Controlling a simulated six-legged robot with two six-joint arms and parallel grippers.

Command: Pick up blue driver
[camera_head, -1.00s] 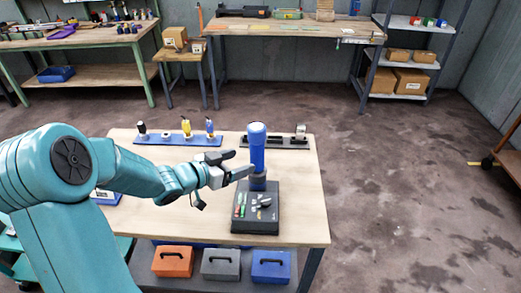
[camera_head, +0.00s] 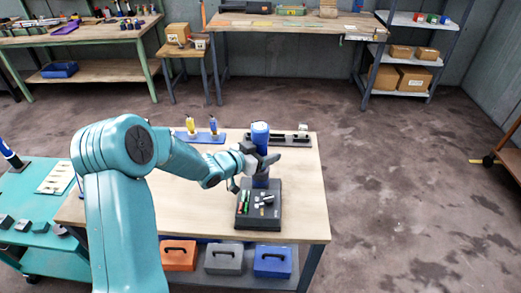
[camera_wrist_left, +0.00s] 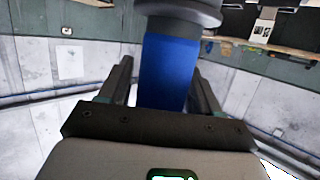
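The blue driver (camera_head: 260,134) stands upright at the back of a black base (camera_head: 258,222) on the wooden table. My left gripper (camera_head: 268,161) is at the lower part of the driver's blue body, level with it. In the left wrist view the driver's blue body (camera_wrist_left: 168,72) is between the two fingers of the left gripper (camera_wrist_left: 165,82), with a grey collar at the top of the picture. The fingers are spread on both sides, with a narrow gap at the left one. The gripper hides part of the driver in the head view. My right gripper is not seen.
A blue holder (camera_head: 203,138) with yellow and blue tools and a black holder (camera_head: 288,138) stand at the table's back. Orange (camera_head: 179,255), grey (camera_head: 223,259) and blue boxes (camera_head: 272,261) are on the shelf below. A teal cart (camera_head: 32,240) stands at the left. The right tabletop is clear.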

